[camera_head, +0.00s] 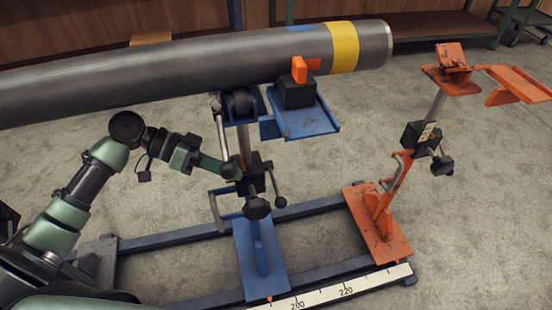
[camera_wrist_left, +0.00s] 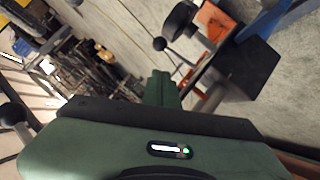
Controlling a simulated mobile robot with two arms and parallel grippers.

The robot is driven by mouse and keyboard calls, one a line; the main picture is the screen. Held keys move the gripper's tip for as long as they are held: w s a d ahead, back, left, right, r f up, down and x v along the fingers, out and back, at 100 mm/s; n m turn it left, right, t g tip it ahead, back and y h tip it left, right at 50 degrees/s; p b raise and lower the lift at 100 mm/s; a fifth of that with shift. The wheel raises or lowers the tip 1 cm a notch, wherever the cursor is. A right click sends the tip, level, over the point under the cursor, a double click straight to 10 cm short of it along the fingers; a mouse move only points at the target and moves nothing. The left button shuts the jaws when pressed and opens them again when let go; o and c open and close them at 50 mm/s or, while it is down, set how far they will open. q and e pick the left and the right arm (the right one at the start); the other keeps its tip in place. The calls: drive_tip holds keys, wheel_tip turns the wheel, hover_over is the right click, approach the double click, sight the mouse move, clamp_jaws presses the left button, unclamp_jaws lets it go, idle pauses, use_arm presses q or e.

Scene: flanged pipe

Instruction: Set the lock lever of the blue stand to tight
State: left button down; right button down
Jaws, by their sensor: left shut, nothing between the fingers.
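The blue stand (camera_head: 264,270) stands under the grey pipe (camera_head: 190,72). A black clamp block (camera_head: 251,180) sits on its post, with a round black knob (camera_head: 257,208) below. A thin lever with a ball end (camera_head: 281,201) hangs down at the block's right side. No tight or loose marking is readable. My left gripper (camera_head: 234,172) is shut and empty, its tip close to the left side of the block; contact cannot be told. In the left wrist view the shut fingers (camera_wrist_left: 161,88) point towards a ball-ended rod (camera_wrist_left: 159,44) and a black block (camera_wrist_left: 246,66). My right gripper is out of view.
An orange stand (camera_head: 380,240) stands to the right, its top plate clear of the pipe. A black box with an orange switch (camera_head: 295,93) sits on the blue stand's tray (camera_head: 315,122). Blue floor rails and a scale strip (camera_head: 325,290) run below.

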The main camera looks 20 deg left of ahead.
sight(275, 185)
use_arm(q)
drive_tip(key=shift+s, duration=0.25)
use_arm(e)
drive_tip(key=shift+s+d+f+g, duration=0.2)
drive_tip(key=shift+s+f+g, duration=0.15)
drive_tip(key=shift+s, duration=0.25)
